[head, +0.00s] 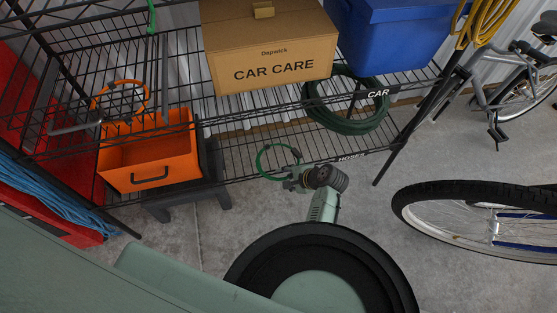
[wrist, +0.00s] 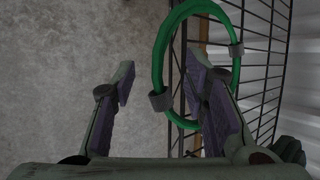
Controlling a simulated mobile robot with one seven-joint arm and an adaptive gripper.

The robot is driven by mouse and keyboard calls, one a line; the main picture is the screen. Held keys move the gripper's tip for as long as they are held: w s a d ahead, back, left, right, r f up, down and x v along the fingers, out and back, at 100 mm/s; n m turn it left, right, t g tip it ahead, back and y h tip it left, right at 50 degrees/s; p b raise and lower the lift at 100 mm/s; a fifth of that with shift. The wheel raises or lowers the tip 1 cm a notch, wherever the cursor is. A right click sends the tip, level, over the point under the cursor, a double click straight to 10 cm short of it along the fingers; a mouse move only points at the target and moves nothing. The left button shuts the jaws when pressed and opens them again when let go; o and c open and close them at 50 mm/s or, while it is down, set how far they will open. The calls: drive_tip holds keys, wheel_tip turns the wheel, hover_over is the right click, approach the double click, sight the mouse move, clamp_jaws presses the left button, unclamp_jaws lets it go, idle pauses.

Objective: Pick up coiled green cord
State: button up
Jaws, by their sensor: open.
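The coiled green cord (head: 259,160) is a bright green ring at the front edge of the lower wire shelf. In the wrist view the ring (wrist: 158,55) stands ahead of my gripper, with grey clips on its two sides. My gripper (head: 292,174) is beside the cord in the head view. In the wrist view my gripper (wrist: 160,80) is open, its two purple-padded fingers wide apart. The right finger overlaps the lower part of the ring, and the ring's left edge shows between the fingers. I cannot tell whether they touch.
The wire rack (head: 240,165) stands close behind the cord. A bicycle wheel (head: 420,225) is at right.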

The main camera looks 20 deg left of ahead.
drive_tip(key=shift+f, duration=0.1)
drive_tip(key=shift+c, duration=0.3)
clamp_jaws()
idle(0.4)
